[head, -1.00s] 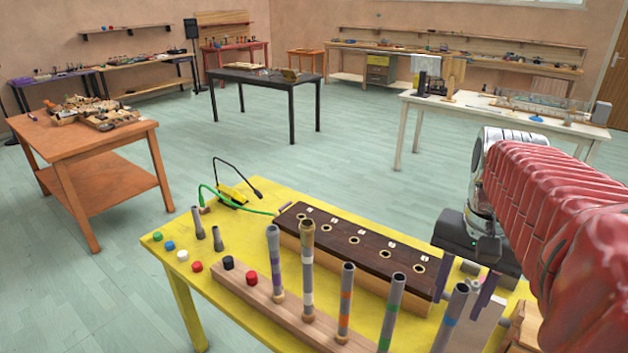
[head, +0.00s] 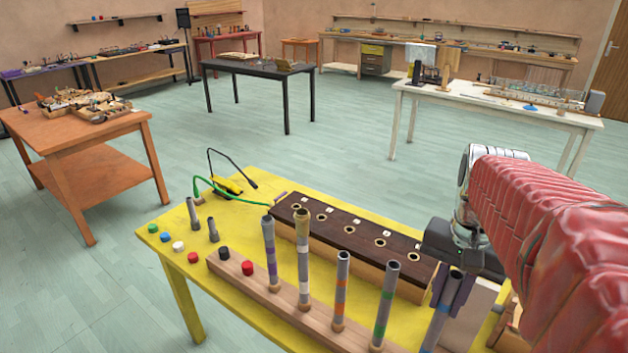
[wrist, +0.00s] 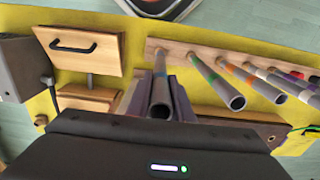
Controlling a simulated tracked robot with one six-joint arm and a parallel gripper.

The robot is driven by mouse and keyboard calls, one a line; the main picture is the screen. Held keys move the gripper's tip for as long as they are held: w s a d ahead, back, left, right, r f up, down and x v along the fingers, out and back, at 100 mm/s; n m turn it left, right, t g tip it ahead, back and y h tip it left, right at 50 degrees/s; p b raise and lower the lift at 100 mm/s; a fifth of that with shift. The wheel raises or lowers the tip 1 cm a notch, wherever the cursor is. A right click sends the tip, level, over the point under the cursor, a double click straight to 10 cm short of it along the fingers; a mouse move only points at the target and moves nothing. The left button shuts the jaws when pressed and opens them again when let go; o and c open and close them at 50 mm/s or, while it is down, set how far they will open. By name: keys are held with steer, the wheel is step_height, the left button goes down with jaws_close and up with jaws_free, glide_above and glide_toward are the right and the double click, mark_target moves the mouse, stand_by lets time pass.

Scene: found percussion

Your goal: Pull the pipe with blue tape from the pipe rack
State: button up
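The pipe with blue tape (head: 439,310) is the rightmost grey pipe standing in the wooden pipe rack (head: 230,276); its foot is out of frame in the head view. My gripper (head: 452,288) is at the upper part of this pipe, with its purple fingers on either side and close against it. In the wrist view the pipe (wrist: 161,100) points up toward the camera between the fingers (wrist: 160,92). The pipe looks upright and its lower end meets the rack.
Other taped pipes stand to the left in the rack: green (head: 384,305), orange (head: 341,290), white (head: 303,262) and purple (head: 270,255). A dark-topped box with holes (head: 350,240) lies behind them on the yellow table (head: 170,220).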

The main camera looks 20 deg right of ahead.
mark_target(457, 274)
jaws_close()
steer(key=shift+r, duration=1.6)
stand_by(0.3)
steer(key=shift+r, duration=1.4)
